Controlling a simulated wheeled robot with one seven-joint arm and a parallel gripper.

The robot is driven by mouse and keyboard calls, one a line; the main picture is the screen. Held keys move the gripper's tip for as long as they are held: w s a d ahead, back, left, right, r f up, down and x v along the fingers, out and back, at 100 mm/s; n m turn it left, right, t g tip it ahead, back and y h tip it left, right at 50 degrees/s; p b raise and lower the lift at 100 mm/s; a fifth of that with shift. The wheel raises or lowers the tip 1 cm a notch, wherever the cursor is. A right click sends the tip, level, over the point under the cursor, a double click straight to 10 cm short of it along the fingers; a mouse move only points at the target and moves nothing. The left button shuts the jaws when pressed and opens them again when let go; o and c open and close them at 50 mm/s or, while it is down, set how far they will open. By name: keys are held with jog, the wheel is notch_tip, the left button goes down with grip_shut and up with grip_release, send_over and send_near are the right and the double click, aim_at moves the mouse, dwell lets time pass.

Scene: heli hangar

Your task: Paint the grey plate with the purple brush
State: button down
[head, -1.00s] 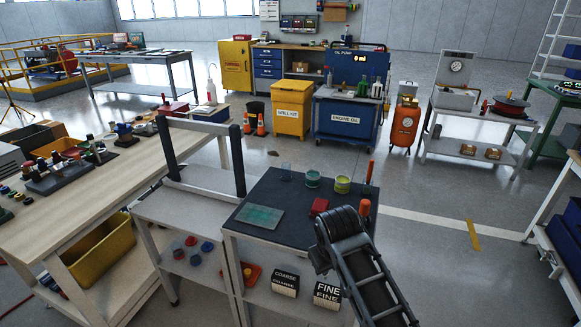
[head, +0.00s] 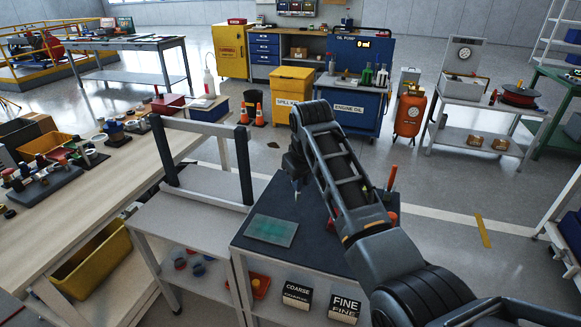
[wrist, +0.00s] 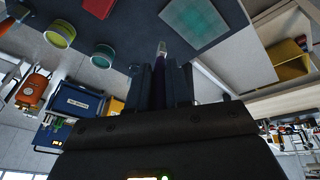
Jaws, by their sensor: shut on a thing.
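The plate (head: 271,230) lies flat on the dark top of the small bench. Its face looks patchy teal-green with a greyer rim. It also shows in the wrist view (wrist: 195,20). My gripper (wrist: 165,82) is shut on the purple brush (wrist: 159,66), whose pale tip points away from the fingers towards the bench top. In the wrist view the brush tip is just left of the plate's near edge, and I cannot tell whether it touches anything. In the head view my gripper (head: 297,172) hangs over the bench behind the plate, partly hidden by my arm.
In the wrist view, a teal cup (wrist: 103,55), a yellow-green cup (wrist: 58,33) and a red block (wrist: 98,8) stand on the bench top; my arm mostly hides them in the head view. A dark upright frame (head: 202,160) stands left of the plate.

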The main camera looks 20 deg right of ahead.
jog(key=shift+w+f, duration=0.2)
jog(key=shift+f, duration=0.15)
jog(key=shift+f+b, duration=1.55)
jog(key=shift+f, duration=0.6)
